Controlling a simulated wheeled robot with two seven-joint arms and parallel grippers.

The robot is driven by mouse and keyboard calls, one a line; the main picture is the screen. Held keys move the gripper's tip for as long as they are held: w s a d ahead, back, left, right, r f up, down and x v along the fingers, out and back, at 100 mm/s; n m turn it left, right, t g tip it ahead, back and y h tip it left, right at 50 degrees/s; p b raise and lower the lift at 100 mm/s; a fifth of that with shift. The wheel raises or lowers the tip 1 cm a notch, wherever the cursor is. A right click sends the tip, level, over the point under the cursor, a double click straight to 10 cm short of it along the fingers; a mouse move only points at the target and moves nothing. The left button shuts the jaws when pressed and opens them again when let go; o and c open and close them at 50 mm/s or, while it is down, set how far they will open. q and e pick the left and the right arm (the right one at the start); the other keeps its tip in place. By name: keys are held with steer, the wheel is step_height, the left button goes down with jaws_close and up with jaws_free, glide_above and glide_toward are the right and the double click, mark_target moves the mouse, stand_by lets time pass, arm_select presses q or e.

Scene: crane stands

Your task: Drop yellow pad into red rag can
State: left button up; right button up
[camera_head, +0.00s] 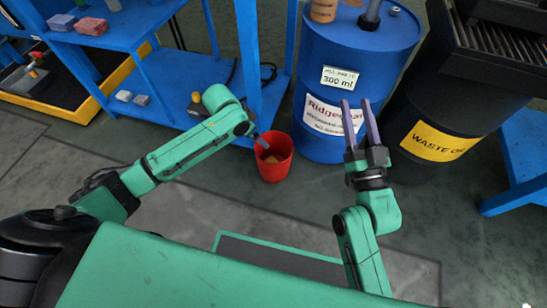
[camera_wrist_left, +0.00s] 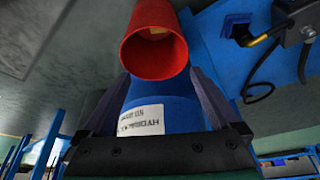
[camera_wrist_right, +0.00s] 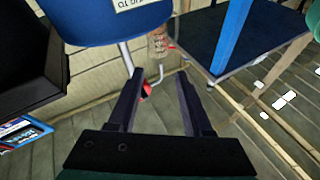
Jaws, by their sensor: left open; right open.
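The red rag can (camera_head: 275,171) stands on the floor in front of the blue bench. A small yellowish thing (camera_head: 271,158), which looks like the yellow pad, lies inside it. In the left wrist view the can's open mouth (camera_wrist_left: 133,62) faces me, and a bit of yellow (camera_wrist_left: 158,33) shows inside. My left gripper (camera_head: 262,142) is over the can's rim area; its two fingers stand apart with nothing between them in the left wrist view (camera_wrist_left: 160,88). My right gripper (camera_head: 356,104) is open and empty, pointing up in the picture before the blue drum.
A blue drum (camera_head: 356,60) stands right of the can, and a black waste oil drum (camera_head: 430,122) farther right. The blue bench (camera_head: 172,82) is behind my left arm, with sponge-like blocks (camera_head: 91,26) on top. The floor between the can and my right arm is clear.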

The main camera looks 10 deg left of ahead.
arm_select(q)
steer(key=p+v, duration=0.3)
steer(key=v, duration=0.2)
steer(key=shift+s+a+r, duration=0.1)
steer(key=shift+s+r, duration=0.05)
steer(key=shift+r, duration=0.2)
arm_select(e)
steer(key=s+a+f+g, duration=0.1)
steer(key=s+f+g, duration=0.3)
steer(key=f, duration=0.7)
steer(key=s+f+m+g+h, duration=0.1)
steer(key=s+f+g, duration=0.3)
steer(key=s+f, duration=0.4)
step_height(320, 180, down, 4)
steer(key=shift+s+a+r+g+h, duration=0.2)
steer(key=shift+s+a+g+h, duration=0.1)
steer(key=shift+s+a, duration=0.05)
